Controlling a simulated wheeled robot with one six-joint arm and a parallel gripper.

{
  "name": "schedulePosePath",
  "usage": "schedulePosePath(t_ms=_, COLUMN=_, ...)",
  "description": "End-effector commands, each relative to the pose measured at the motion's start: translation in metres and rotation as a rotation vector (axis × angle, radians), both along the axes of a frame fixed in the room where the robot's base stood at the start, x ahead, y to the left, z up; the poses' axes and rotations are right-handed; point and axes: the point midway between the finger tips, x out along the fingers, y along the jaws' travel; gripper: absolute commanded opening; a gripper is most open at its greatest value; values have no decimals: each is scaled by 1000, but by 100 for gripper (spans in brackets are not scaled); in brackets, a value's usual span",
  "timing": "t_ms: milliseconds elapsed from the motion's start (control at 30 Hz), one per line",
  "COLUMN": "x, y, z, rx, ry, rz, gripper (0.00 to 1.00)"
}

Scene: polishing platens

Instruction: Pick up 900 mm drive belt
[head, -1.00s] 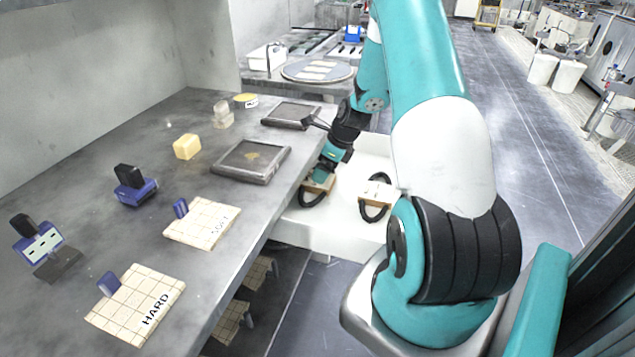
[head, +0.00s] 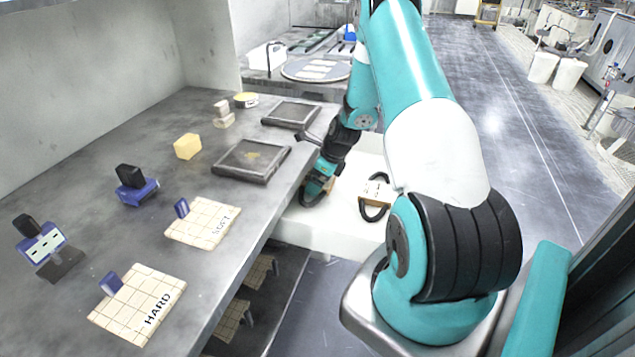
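Two black belts lie on a white surface (head: 345,225) to the right of the grey bench. Each is a loop with a wooden tag. The print on the tags is too small to read, so I cannot tell which belt is 900 mm. The fingertips are hidden, and I cannot tell whether they are open or touching the tag.
The bench (head: 130,235) holds two dark trays (head: 250,162), a yellow block (head: 187,146), blue-based holders (head: 136,187) and tiled pads marked SOFT (head: 205,222) and HARD (head: 138,303). The bench edge runs close to the left of my gripper. Open floor lies to the right.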

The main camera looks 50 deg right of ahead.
Motion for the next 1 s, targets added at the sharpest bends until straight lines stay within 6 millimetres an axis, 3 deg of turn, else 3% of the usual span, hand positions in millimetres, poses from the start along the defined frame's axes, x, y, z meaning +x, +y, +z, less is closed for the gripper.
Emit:
schedulePosePath(t_ms=367, x=0, y=0, z=-2, rx=0, ry=0, rz=0, gripper=98)
schedulePosePath(t_ms=567, x=0, y=0, z=-2, rx=0, ry=0, rz=0, gripper=52)
schedulePosePath(t_ms=1000, x=1, y=-1, z=7, rx=-1, ry=-3, rz=-1, gripper=50)
